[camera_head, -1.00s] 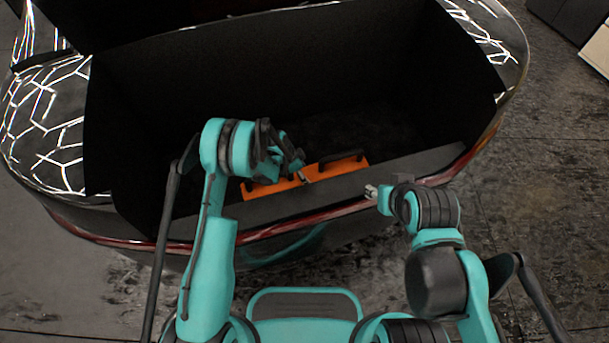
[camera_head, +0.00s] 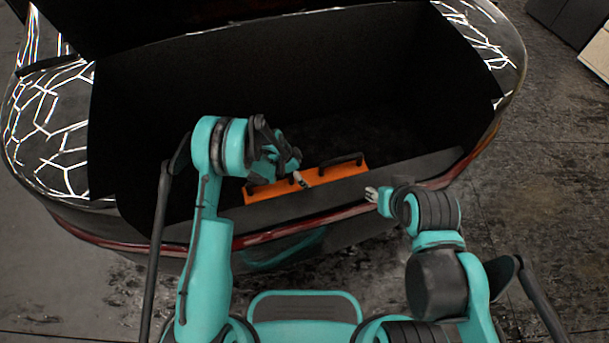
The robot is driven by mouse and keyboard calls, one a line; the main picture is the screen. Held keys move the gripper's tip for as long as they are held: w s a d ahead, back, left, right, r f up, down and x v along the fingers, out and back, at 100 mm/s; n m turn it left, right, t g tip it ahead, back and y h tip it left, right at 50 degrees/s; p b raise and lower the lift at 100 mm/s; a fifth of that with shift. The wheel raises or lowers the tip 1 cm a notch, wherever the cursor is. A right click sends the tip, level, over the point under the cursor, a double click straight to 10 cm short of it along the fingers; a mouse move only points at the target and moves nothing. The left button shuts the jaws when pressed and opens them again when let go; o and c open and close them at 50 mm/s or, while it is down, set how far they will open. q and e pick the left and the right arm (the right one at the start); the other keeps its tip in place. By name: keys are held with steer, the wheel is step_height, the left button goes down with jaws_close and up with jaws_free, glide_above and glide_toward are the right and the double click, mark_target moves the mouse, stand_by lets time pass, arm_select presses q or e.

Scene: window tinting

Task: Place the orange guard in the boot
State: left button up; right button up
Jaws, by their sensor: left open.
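The orange guard (camera_head: 331,181) lies inside the dark boot (camera_head: 400,135), close behind its front sill. It is a long orange piece with black handles on top, one at its right end and one toward its left end. My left gripper (camera_head: 299,180) is open, reaching over the sill at the guard's left half and covering a little of it. I cannot tell whether its fingers touch the guard. My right gripper (camera_head: 371,194) is outside the boot, just in front of the sill, small in view and apart from the guard.
The boot's front sill (camera_head: 420,170) and red-edged bumper run between my body and the boot floor. The boot floor to the right of the guard looks clear but very dark. Dark cabinets (camera_head: 565,22) stand at the far top right.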

arm_select(q)
steer(key=shift+p+v, duration=1.2)
steer(key=shift+v, duration=3.3)
steer(key=s+a+r+n+t+y, duration=0.1)
steer(key=s+a+r+n, duration=0.15)
steer(key=r, duration=0.45)
steer(key=s+a+r+n+t, duration=0.1)
steer(key=s+a+r+n, duration=0.15)
steer(key=r, duration=0.55)
steer(key=s+a+r+n+t+y, duration=0.1)
steer(key=s+r+n, duration=0.15)
steer(key=r, duration=0.45)
steer(key=s+a+r+n+t+y, duration=0.1)
steer(key=s+a+r+n, duration=0.2)
steer(key=s, duration=0.6)
steer(key=s+a+r+n+t+y, duration=0.1)
steer(key=s+a+r+n, duration=0.2)
steer(key=s, duration=0.6)
steer(key=shift+a+r+n+t, duration=0.15)
steer(key=shift+a+n+t, duration=0.25)
steer(key=shift+a+n, duration=0.05)
steer(key=shift+s, duration=0.1)
